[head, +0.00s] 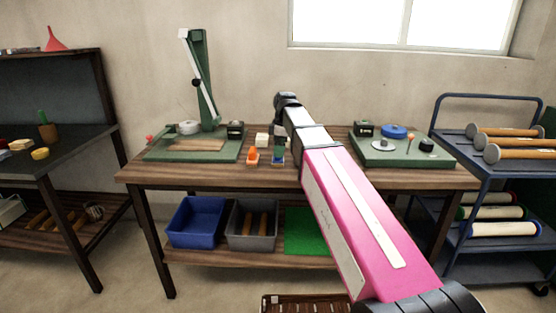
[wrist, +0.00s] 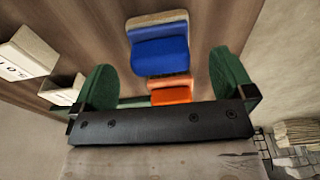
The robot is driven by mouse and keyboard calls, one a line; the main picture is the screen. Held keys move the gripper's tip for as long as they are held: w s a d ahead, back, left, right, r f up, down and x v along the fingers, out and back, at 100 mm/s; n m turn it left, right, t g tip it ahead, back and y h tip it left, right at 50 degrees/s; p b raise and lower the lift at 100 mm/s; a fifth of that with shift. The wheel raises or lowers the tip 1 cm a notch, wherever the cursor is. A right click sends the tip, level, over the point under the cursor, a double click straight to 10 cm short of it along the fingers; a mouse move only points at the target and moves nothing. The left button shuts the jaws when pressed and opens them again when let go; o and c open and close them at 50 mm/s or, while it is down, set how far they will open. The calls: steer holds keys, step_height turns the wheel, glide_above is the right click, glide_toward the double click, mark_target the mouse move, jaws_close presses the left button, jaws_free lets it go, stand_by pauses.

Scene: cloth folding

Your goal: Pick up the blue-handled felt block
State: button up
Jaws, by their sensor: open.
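The blue-handled felt block (wrist: 160,50) is at the top centre of the wrist view, its blue handle against a pale felt edge. It also shows in the head view (head: 278,159), on the middle of the wooden table beside the arm. An orange-handled block (head: 252,157) sits just left of it; in the wrist view its orange part (wrist: 171,95) is partly hidden by my gripper's dark bar. My gripper (wrist: 163,75) is open, its green fingers wide apart with nothing gripped.
White blocks (head: 262,140) stand close behind the felt blocks. A green press stand (head: 205,85) is on the table's left and a green board (head: 400,158) with small items on its right. Blue (head: 194,222) and grey (head: 252,225) bins sit on the lower shelf.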

steer(key=shift+a+f, duration=0.2)
steer(key=shift+f, duration=1.1)
steer(key=shift+a+f, duration=0.15)
steer(key=shift+f, duration=1.1)
steer(key=c, duration=1)
steer(key=shift+r, duration=0.1)
steer(key=shift+r, duration=0.4)
step_height(320, 180, up, 4)
steer(key=shift+f, duration=0.25)
steer(key=s+a+r, duration=0.4)
steer(key=s+a, duration=0.1)
steer(key=s+a+r, duration=0.2)
steer(key=s+a, duration=0.1)
steer(key=shift+s+a+r, duration=0.1)
steer(key=shift+a+r, duration=0.1)
steer(key=shift+r, duration=0.1)
